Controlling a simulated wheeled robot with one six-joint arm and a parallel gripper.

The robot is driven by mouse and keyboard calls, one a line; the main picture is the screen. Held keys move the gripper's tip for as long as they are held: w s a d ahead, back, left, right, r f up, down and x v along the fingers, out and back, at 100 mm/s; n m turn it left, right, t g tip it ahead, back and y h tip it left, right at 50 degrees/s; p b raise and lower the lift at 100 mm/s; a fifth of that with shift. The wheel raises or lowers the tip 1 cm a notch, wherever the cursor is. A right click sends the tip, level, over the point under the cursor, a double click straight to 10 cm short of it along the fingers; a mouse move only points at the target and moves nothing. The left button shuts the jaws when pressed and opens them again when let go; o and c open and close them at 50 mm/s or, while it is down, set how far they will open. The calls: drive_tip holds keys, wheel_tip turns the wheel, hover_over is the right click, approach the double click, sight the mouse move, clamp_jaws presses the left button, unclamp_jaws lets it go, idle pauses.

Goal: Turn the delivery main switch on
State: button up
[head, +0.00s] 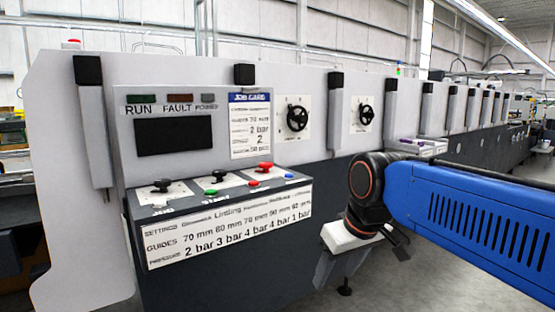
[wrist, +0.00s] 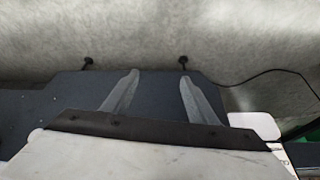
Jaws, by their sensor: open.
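I cannot make out a switch labelled as the delivery main switch. In the head view, a control console (head: 137,206) has black knobs (head: 162,185), a green button (head: 211,192), a red knob (head: 265,167), and small red and blue buttons on its sloped top. My gripper (wrist: 158,80) shows in the wrist view with its two grey fingers apart and nothing between them. Behind them are a dark flat surface (wrist: 60,90) and grey floor.
Above the console is a panel with a dark screen (head: 174,137), status lamps and a job card (head: 250,126). Two black handwheels (head: 297,118) are on the machine's side. The long machine line runs back to the right. Grey floor (head: 320,300) is open in front.

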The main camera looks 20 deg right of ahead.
drive_tip(key=w+r+n+g+y, duration=0.1)
drive_tip(key=w+r+n, duration=0.1)
drive_tip(key=w+r, duration=0.8)
drive_tip(key=w+r+n+y, duration=0.1)
drive_tip(key=w+r+n, duration=0.1)
drive_tip(key=w+r, duration=0.75)
drive_tip(key=n+g+y, duration=0.1)
drive_tip(key=n, duration=0.6)
approach(266, 163)
drive_tip(key=x, duration=0.7)
drive_tip(key=shift+f, duration=0.4)
drive_tip(key=c, duration=1)
